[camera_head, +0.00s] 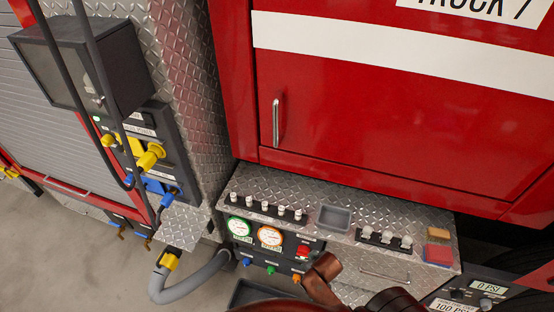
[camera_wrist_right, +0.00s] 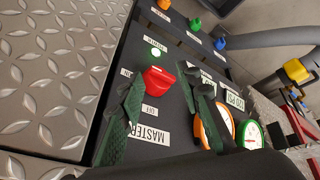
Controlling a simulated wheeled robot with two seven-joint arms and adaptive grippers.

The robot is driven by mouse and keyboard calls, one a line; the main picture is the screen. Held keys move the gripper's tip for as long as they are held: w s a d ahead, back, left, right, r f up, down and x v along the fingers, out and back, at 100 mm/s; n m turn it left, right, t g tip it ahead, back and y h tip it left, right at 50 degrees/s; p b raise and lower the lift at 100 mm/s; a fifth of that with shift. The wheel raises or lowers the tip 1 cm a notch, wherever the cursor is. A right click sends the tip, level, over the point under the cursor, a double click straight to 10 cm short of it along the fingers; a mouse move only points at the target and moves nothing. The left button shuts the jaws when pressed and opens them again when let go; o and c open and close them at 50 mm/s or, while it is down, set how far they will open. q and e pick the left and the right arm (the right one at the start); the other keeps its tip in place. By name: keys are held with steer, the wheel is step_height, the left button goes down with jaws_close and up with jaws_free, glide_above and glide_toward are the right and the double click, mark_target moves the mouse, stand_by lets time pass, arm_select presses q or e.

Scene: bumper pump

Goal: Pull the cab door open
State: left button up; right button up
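The red cab door (camera_head: 390,130) with a white stripe fills the upper right of the head view and looks closed in its frame. Its upright silver handle (camera_head: 277,122) is near its left edge, with no gripper on it. My right gripper (camera_wrist_right: 165,80) has two dark green fingers spread apart in the right wrist view. A red switch (camera_wrist_right: 158,83) on the pump panel shows between them, near MASTER and OFF labels; I cannot tell whether they touch it. The switch also shows in the head view (camera_head: 303,251). My left gripper is in neither view.
A diamond-plate bumper (camera_head: 300,192) juts out below the door, carrying several silver toggles, a grey tray (camera_head: 334,217) and a sponge-like block (camera_head: 438,251). Gauges (camera_head: 270,237) face the front. A grey hose (camera_head: 195,285) curves at left. A dark box (camera_head: 70,60) with cables stands left.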

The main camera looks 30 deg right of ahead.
steer(key=w+r+t+p, duration=0.2)
steer(key=w+r+p, duration=0.1)
steer(key=r, duration=1.5)
steer(key=m+t+h, duration=0.3)
steer(key=t, duration=0.8)
glide_toward(276, 118)
steer(key=x, duration=0.3)
steer(key=shift+w+d+r, duration=0.2)
steer(key=shift+w+r, duration=0.05)
steer(key=shift+w, duration=0.35)
arm_select(q)
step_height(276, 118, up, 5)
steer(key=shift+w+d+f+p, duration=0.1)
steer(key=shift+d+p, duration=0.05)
steer(key=shift+p, duration=0.35)
arm_select(e)
steer(key=x, duration=0.6)
steer(key=shift+w+d+f, duration=0.2)
steer(key=shift+w, duration=0.1)
jaws_close()
steer(key=shift+a, duration=0.1)
